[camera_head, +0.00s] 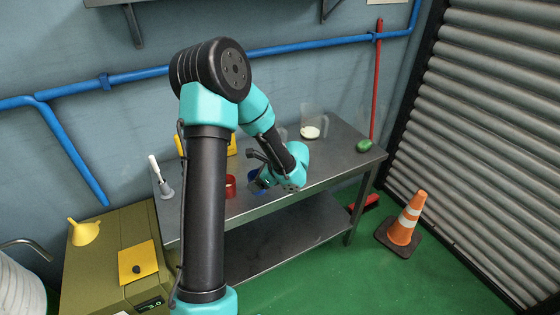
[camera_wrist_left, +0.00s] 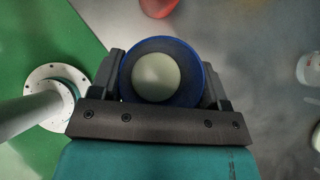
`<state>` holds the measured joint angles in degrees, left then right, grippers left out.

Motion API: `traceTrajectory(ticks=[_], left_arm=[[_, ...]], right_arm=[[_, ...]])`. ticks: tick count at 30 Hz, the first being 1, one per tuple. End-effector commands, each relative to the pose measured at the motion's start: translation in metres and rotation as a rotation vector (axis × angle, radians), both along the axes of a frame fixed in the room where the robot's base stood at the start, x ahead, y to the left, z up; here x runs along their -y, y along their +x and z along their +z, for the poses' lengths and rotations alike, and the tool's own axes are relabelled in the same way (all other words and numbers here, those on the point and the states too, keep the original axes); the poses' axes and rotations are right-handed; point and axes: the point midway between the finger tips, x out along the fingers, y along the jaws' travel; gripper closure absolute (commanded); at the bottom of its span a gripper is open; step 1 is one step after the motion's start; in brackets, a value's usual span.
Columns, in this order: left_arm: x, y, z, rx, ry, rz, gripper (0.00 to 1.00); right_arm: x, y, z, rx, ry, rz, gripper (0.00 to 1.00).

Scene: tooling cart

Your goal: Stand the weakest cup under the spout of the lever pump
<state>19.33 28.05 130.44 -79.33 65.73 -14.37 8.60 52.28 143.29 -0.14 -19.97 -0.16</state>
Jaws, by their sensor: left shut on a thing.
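A blue cup (camera_wrist_left: 191,98) with pale contents is clasped between the two fingers of my left gripper (camera_wrist_left: 164,85), seen from above in the left wrist view. In the head view the blue cup (camera_head: 254,176) shows only partly behind my left gripper (camera_head: 262,184), over the front of the metal cart. A red cup (camera_head: 230,181) stands left of it, partly hidden by my arm; it also shows at the top of the wrist view (camera_wrist_left: 158,5). A grey device with a white upright handle (camera_head: 155,169) stands at the cart's left end; I cannot tell whether it is the lever pump. My right gripper is out of view.
A clear beaker (camera_head: 312,125) with pale contents stands at the cart's back, and a green object (camera_head: 363,146) lies near its right end. A yellow funnel (camera_head: 84,231) sits on an olive cabinet (camera_head: 105,271) at left. An orange cone (camera_head: 405,220) stands on the floor.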

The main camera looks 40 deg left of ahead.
Motion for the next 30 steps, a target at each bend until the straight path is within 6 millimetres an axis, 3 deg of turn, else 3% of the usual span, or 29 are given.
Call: traceTrajectory(ticks=[11, 30], left_arm=[[-0.005, 0.005, -0.001, 0.001, 0.000, -0.002, 0.59], [-0.097, 0.081, -0.012, 0.002, 0.001, -0.002, 0.59]], right_arm=[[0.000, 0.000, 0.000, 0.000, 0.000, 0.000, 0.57], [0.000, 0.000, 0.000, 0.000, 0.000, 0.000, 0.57]])
